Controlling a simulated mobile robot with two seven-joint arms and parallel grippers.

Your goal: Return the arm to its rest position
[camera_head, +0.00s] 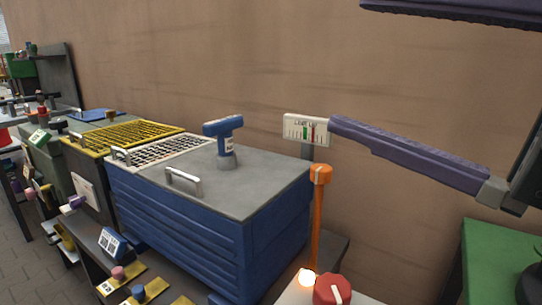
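Neither of my grippers shows in the head view, so I cannot see whether they are open or shut. A long purple bar (410,156) slopes down from the upper middle to the right. Its left end is beside a small white scale plate (306,130) with red and green marks. Its right end meets a grey block (492,191) near a dark shape at the right edge. I cannot tell what this dark shape belongs to.
A blue cabinet (185,225) with a grey top (250,189) carries a blue, drill-like tool (224,137). An orange post (317,220) stands by a red knob (331,290) and a glowing lamp (307,278). A green surface (490,260) is at lower right. A brown wall stands behind.

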